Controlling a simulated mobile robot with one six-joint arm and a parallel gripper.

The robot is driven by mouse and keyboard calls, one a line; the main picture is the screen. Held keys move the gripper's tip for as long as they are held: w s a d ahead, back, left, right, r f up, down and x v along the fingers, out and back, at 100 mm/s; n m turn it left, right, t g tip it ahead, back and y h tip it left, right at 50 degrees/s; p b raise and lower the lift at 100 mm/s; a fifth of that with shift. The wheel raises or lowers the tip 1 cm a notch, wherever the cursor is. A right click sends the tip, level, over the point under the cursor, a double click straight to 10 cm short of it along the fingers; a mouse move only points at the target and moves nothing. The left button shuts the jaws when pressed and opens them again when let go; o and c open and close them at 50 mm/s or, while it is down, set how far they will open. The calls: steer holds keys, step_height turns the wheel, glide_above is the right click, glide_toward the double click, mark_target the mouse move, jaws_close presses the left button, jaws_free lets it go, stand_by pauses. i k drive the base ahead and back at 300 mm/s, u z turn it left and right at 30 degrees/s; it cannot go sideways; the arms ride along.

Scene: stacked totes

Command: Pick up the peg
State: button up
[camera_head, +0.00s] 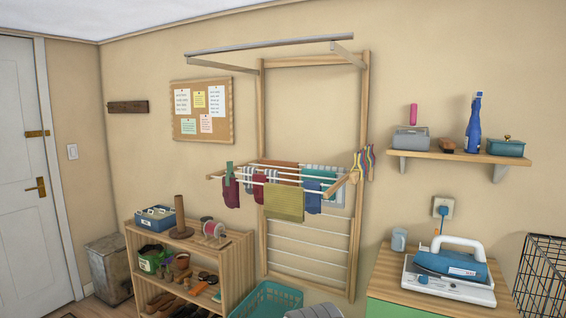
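A green clothes peg (229,170) appears to be clipped at the left end of the wall drying rack (294,190). It stands upright above a dark red sock (231,193). A bunch of small coloured items (363,163), in yellow, red and blue, hangs at the rack's right side. They may also be pegs, but they are too small to tell.
Laundry hangs on the rack, including an olive towel (284,203). A wooden shelf unit (236,270) stands below left, beside a teal basket (262,300). A counter (385,268) with an iron (450,264) and a wall shelf (460,155) are at right.

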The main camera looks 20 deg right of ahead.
mark_target(360, 169)
steer(key=u, duration=0.1)
steer(key=i, duration=0.7)
steer(key=z, duration=0.45)
steer(key=i, duration=0.6)
steer(key=z, duration=0.6)
